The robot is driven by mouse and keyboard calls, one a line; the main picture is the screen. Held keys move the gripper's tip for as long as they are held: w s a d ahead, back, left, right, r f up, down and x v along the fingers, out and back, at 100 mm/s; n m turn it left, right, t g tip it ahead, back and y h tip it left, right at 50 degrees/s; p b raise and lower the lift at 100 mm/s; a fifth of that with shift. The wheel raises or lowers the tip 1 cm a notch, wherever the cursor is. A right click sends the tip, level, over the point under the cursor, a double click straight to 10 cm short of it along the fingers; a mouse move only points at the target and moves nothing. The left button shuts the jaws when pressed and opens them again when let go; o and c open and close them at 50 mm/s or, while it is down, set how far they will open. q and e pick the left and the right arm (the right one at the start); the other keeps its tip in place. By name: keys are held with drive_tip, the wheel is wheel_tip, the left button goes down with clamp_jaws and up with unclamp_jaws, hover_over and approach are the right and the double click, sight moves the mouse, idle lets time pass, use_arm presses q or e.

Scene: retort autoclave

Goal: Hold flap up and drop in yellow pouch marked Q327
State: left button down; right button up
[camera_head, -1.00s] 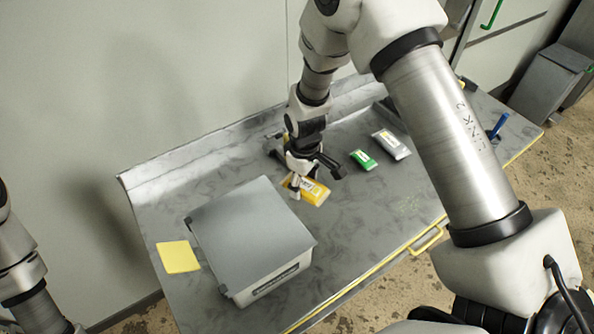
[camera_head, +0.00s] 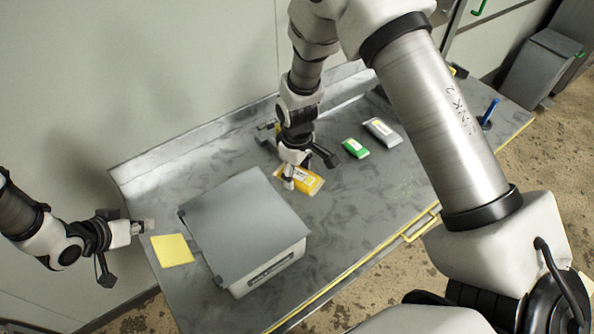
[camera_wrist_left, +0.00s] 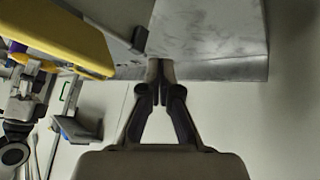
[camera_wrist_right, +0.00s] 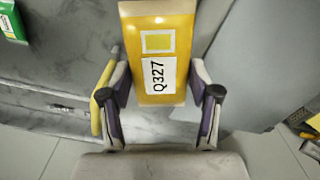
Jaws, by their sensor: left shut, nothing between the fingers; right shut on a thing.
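The yellow pouch marked Q327 (camera_wrist_right: 160,50) is between the fingers of my right gripper (camera_wrist_right: 158,100), which is shut on it. In the head view the pouch (camera_head: 309,181) is at the table surface, right of the box, partly hidden by my right gripper (camera_head: 289,183). The grey box (camera_head: 268,275) has a flat grey flap (camera_head: 245,222) lying closed over its top. A yellow square plate (camera_head: 172,250) sticks out beside the flap's left edge. My left gripper (camera_head: 143,227) is shut and empty, just left of and behind that plate. Its closed fingertips show in the left wrist view (camera_wrist_left: 158,72).
A green pouch (camera_head: 355,148) and a grey-white pouch (camera_head: 382,132) lie further right on the metal table (camera_head: 365,215). A blue upright item (camera_head: 490,112) stands near the right end. A wall rises behind, and a yellow rail runs along the front edge.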

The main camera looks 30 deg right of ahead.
use_arm(q)
wheel_tip(320, 180, up, 3)
drive_tip(key=d+m+g+h, duration=0.1)
drive_tip(key=d+m, duration=0.2)
wheel_tip(320, 180, up, 6)
drive_tip(key=m+g+y, duration=0.2)
drive_tip(key=m+g, duration=0.4)
drive_tip(key=m, duration=0.7)
hover_over(166, 248)
drive_tip(key=shift+d+r, duration=0.1)
drive_tip(key=shift+r, duration=0.1)
drive_tip(key=shift+f, duration=3)
drive_tip(key=shift+f, duration=0.2)
wheel_tip(166, 248, down, 10)
drive_tip(key=shift+r, duration=7.75)
